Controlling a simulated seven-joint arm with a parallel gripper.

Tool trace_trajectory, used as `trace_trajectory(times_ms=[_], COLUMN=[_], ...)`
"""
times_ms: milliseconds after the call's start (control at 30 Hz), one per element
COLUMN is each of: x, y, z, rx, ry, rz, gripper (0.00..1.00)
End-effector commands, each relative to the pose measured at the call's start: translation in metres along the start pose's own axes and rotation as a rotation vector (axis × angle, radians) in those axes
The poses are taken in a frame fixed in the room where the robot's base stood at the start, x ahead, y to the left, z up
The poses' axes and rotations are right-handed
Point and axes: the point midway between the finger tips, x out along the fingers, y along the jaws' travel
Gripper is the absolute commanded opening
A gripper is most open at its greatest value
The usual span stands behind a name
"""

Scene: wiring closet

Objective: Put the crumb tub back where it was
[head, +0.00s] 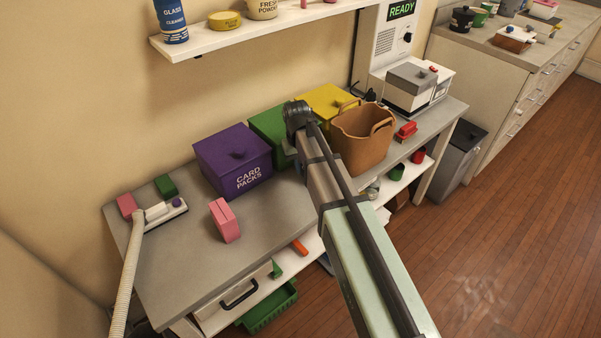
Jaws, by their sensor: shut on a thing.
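The crumb tub appears to be the brown open tub with two loop handles (362,140); no label on it shows. It is at the front of the grey bench, before the yellow box, and looks slightly tilted. I cannot tell whether its base touches the bench top. My gripper (298,116) is at the dark end of my arm, just left of the tub. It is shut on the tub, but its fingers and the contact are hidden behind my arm.
On the bench stand a purple CARD PACKS box (233,158), a green box (268,123), a yellow box (327,101), a pink block (224,220), a red item (405,131) and a grey-white machine (412,86). A wall shelf (250,36) hangs above. The front-left bench top is mostly clear.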

Motion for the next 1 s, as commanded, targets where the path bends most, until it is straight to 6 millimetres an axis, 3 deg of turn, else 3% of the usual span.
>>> trace_trajectory(times_ms=[300,733,767,1000], x=[0.033,0.037,0.037,0.037], y=[-0.002,-0.002,-0.002,-0.002], z=[0.001,0.000,0.000,0.000], rx=[0.000,0.000,0.000,0.000], ry=[-0.002,0.000,0.000,0.000], rz=[0.000,0.000,0.000,0.000], gripper=[0.00,0.00,0.10,0.32])
